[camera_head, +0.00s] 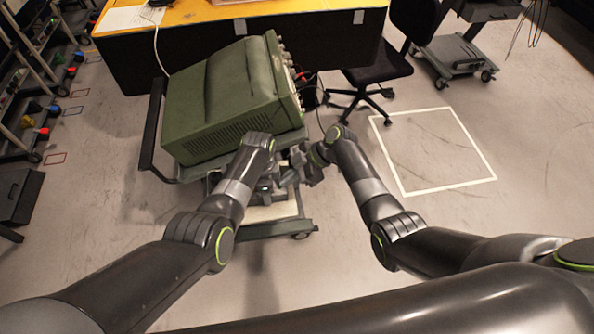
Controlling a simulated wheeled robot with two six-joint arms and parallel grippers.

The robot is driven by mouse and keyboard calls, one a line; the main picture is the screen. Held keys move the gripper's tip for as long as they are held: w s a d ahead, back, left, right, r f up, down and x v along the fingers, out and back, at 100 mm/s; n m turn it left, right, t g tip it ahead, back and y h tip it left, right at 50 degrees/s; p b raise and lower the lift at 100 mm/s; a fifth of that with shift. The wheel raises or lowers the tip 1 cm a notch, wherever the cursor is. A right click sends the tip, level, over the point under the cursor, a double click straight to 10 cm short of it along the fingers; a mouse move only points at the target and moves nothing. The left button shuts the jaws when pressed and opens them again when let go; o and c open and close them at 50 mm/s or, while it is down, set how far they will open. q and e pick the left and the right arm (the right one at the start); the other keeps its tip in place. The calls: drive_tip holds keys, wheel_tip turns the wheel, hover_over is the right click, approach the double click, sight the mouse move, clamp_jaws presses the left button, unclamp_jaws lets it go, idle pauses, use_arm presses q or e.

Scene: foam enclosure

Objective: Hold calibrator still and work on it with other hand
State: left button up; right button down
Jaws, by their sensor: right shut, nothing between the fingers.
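The calibrator appears to be the large green boxy instrument (215,110) on a grey cart, tilted in the picture, with its knobbed front panel facing right. My left arm comes up in front of the cart, and its gripper (268,186) is small and dark just below the instrument's near corner. I cannot tell whether its fingers are open. My right gripper (292,174) is shut and empty, close beside the left one near the lower end of the front panel. Whether either gripper touches the instrument is unclear, as the wrists hide part of that corner.
The cart (250,231) has a lower shelf and casters. A yellow-topped desk (210,14) stands behind, with a black chair (378,73) beside it. A white floor square (435,150) is empty on the right. A shelf rack stands on the left. A cable hangs near the instrument.

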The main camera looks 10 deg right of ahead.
use_arm(q)
drive_tip(key=shift+s+a+f, duration=0.1)
drive_tip(key=shift+a+f, duration=0.1)
use_arm(e)
drive_tip(key=shift+a+f, duration=0.2)
drive_tip(key=shift+f, duration=0.1)
drive_tip(key=shift+f, duration=0.5)
use_arm(q)
drive_tip(key=shift+s+d+r, duration=0.15)
use_arm(e)
drive_tip(key=shift+s+d+f, duration=0.15)
drive_tip(key=shift+s+f, duration=0.05)
drive_tip(key=shift+f, duration=0.2)
use_arm(q)
drive_tip(key=shift+d, duration=0.1)
use_arm(e)
drive_tip(key=shift+d, duration=0.1)
drive_tip(key=shift+w+d+r, duration=0.15)
drive_tip(key=shift+d+r, duration=0.2)
drive_tip(key=shift+r, duration=0.15)
drive_tip(key=v, duration=0.7)
drive_tip(key=shift+a+r, duration=0.3)
drive_tip(key=shift+r, duration=0.2)
